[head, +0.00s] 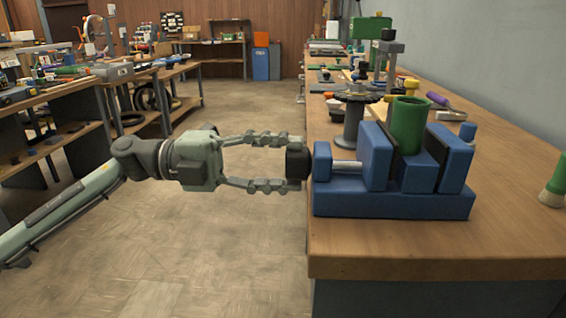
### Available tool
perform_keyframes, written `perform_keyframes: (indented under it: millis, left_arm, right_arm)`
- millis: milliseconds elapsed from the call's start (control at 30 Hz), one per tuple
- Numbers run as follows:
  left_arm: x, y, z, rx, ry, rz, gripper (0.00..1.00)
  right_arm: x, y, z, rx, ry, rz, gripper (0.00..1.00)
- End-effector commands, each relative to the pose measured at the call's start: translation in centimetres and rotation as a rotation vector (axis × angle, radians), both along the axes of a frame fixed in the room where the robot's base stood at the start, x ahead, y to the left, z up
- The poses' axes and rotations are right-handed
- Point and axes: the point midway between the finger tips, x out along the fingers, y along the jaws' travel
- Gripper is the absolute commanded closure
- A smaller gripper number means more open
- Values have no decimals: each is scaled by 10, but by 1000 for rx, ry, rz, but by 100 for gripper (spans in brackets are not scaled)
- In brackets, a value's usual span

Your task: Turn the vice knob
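A blue vice (395,203) sits at the near left corner of the wooden workbench. Its dark round knob (298,163) sticks out to the left past the bench edge, in line with a metal screw (347,168). A green cylinder (408,125) stands upright between the vice jaws. My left gripper (299,164) reaches in from the left, level with the knob. One finger lies along the knob's upper side and one along its lower side, and both appear to touch it. My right gripper is not in view.
The workbench (420,265) runs along the right wall. Behind the vice are a dark gear-like disc on a stand (354,110) and several tools. A green-and-cream object (554,182) stands at the right. Shelving (60,100) lines the left; the floor between is clear.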

Motion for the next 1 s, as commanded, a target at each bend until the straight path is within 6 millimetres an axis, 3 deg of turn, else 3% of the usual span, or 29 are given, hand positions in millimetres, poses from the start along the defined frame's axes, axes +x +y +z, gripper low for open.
perform_keyframes:
  millis: [100, 467, 1000]
  left_arm:
    - [0, 0, 0, 0, 1, 0, 35]
    - [1, 5, 0, 0, 2, 3, 35]
    - [1, 104, 0, 1, 2, 3, 35]
  right_arm:
    - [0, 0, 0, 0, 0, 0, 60]
    - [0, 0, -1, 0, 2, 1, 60]
    - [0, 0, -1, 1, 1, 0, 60]
